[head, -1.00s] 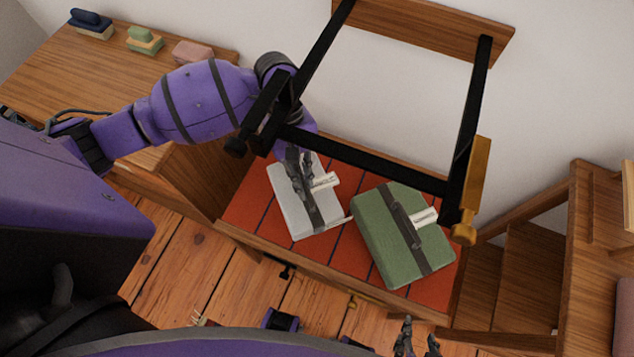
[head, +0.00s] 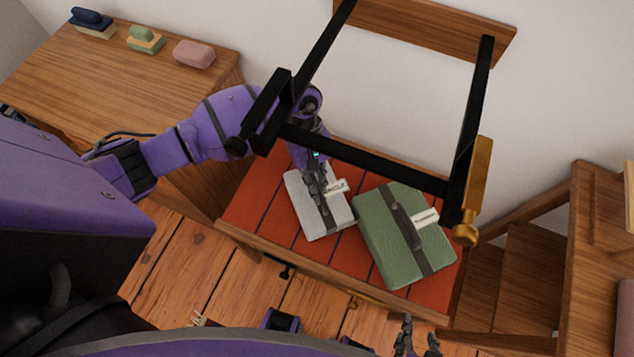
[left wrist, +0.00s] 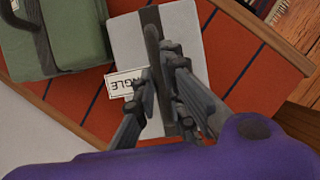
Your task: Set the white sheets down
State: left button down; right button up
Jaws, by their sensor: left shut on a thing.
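The white sheets (head: 305,213) are a pale folded bundle with a dark strap and a white tag, over the red slatted surface (head: 266,213). They also show in the left wrist view (left wrist: 188,38), with the tag beside a finger. My left gripper (head: 320,192) is shut on the strap handle on top of the white sheets; its fingers also show in the left wrist view (left wrist: 162,62). I cannot tell whether the bundle rests fully on the slats. My right gripper (head: 417,344) is at the bottom edge, partly cut off, its fingers apart and empty.
A green strapped bundle (head: 378,243) with a tag lies close to the right of the white sheets. A black frame (head: 370,160) spans above the surface's back. A wooden desk (head: 120,75) at left holds several small blocks. Bare slats show at the surface's left.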

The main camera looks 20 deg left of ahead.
pick_arm(q)
jog(key=shift+f, duration=0.15)
jog(key=c, duration=1.8)
grip_release()
jog(key=shift+r, duration=0.35)
jog(key=v, duration=1.1)
jog(key=shift+w+a+r, duration=0.1)
jog(key=shift+w+r, duration=0.05)
jog(key=shift+r, duration=0.15)
